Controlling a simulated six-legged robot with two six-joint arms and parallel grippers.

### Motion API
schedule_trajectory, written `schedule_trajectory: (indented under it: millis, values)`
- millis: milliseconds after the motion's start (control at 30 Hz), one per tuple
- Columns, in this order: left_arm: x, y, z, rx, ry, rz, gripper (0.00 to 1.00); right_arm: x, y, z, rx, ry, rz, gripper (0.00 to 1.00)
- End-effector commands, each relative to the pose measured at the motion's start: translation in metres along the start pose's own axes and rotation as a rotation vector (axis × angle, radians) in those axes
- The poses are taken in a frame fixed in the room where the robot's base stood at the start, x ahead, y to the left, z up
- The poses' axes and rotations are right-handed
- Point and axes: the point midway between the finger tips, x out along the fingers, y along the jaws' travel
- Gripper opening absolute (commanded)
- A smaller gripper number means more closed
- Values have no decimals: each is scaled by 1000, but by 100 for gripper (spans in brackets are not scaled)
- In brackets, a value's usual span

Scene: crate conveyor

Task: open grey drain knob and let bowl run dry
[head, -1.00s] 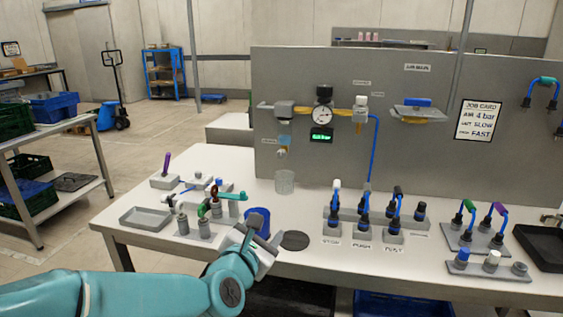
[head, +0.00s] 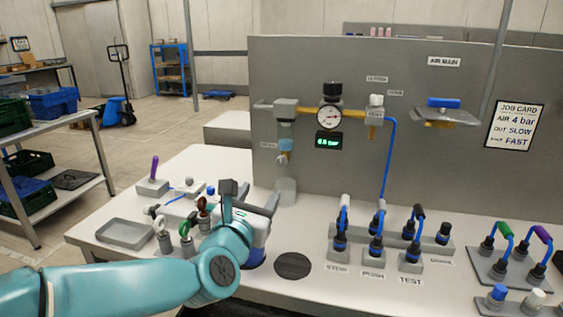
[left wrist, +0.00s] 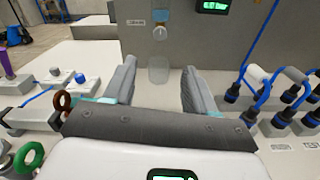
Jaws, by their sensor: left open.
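The grey drain knob (head: 283,158) sits under the small bluish bowl (head: 286,144) of the filter unit on the grey panel. In the left wrist view the knob (left wrist: 160,33) hangs below the bowl (left wrist: 160,15), straight ahead and beyond my fingers. A clear cup (head: 286,191) stands on the table below the knob; it also shows between my fingers in the left wrist view (left wrist: 158,70). My left gripper (head: 251,197) is open and empty, in front of and lower than the knob, apart from it. The bowl's contents are too small to tell.
A pressure gauge (head: 330,117) and a green display (head: 329,141) are right of the bowl. Plug stations with blue hoses (head: 376,240) stand on the right. Ring-handled fittings (head: 185,232) and a grey tray (head: 125,233) are on the left. A dark disc (head: 293,265) lies in front.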

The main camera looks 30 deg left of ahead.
Motion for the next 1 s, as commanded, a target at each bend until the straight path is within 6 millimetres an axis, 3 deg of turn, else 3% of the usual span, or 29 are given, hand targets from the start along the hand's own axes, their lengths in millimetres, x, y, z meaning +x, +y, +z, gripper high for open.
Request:
schedule_trajectory:
  millis: [167,700,1000]
  values:
    - [20,0,0,0,3,1,56,-3,-1,0,0,0,0,43]
    - [138,0,1,1,2,0,56,-22,-8,0,0,0,0,43]
    - [159,0,0,1,1,-1,56,-25,-9,0,0,0,0,43]
